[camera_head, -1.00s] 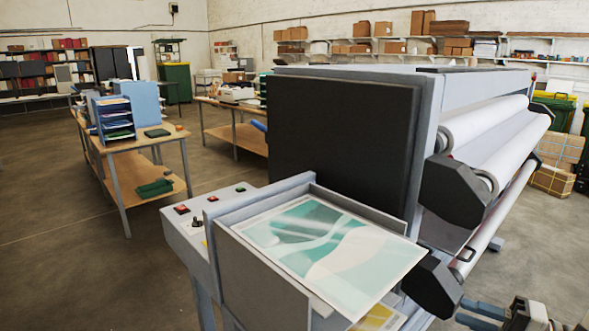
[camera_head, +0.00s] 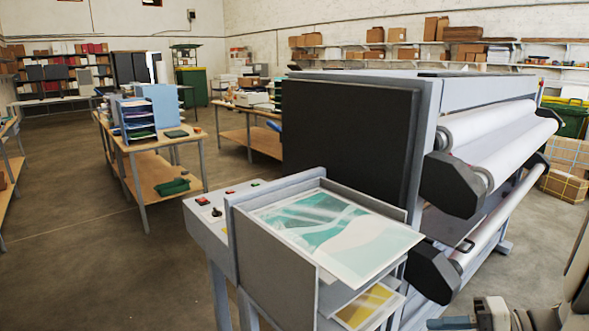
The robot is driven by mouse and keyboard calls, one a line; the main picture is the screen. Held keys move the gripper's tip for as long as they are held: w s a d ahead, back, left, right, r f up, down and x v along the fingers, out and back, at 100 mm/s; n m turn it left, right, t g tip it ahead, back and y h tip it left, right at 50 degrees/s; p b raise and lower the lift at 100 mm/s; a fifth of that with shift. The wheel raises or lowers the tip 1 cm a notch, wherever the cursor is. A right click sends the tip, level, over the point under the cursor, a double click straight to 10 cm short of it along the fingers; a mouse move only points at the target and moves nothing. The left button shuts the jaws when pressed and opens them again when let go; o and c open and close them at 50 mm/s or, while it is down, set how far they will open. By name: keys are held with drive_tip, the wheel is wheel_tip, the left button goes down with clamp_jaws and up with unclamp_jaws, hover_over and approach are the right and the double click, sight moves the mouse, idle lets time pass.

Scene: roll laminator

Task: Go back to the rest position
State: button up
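The roll laminator (camera_head: 345,125) stands at centre right, with a black side panel and white rolls (camera_head: 490,125) on its right side. A grey tray (camera_head: 275,240) at its near end holds a green and white printed sheet (camera_head: 335,235), which lies flat and overhangs the right edge. A yellow print (camera_head: 365,305) lies on a lower shelf. My gripper (camera_head: 450,322) shows only partly at the bottom edge, right of the tray and apart from it. One blue-grey finger is visible; the rest is cut off, so its opening and any contents cannot be told.
A control panel (camera_head: 205,215) with buttons juts out left of the tray. Wooden tables (camera_head: 155,170) stand at the left and behind. Strapped boxes (camera_head: 565,170) and a green bin (camera_head: 570,118) are at the far right. Grey floor is clear at the front left.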

drive_tip(key=s+a+n+h, duration=0.2)
drive_tip(key=a+h, duration=0.4)
drive_tip(key=h, duration=0.1)
drive_tip(key=s+a+n+g+h, duration=0.1)
drive_tip(key=s+a+n+h, duration=0.2)
drive_tip(key=a+h, duration=0.3)
drive_tip(key=shift+s+a+r+n+g+h, duration=0.15)
drive_tip(key=shift+s+a+n+g+h, duration=0.2)
drive_tip(key=shift+a, duration=0.2)
drive_tip(key=shift+c, duration=0.3)
